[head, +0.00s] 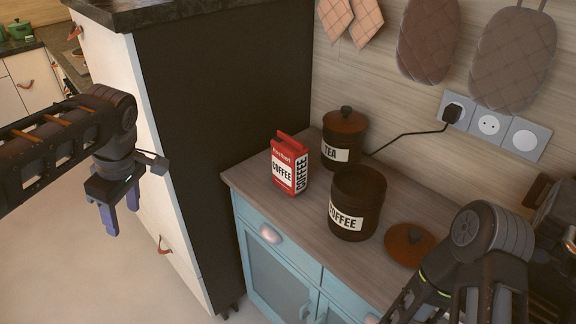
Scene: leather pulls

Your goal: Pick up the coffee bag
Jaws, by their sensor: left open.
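The coffee bag (288,166) is a red packet with a white "COFFEE" label and a folded top. It stands upright on the wooden counter (262,184), near its left edge. My left gripper (122,222) hangs at the left with its bluish fingers pointing down, open and empty. It is well to the left of the bag, in front of the tall cabinet. My right arm (480,240) comes in at the lower right; its gripper fingers cannot be made out clearly.
A dark open coffee canister (356,203) stands right of the bag, its lid (409,244) lying beside it. A lidded tea canister (345,138) stands behind. The tall dark-sided cabinet (225,120) borders the counter's left. Wall sockets (489,124) hold a plugged cable.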

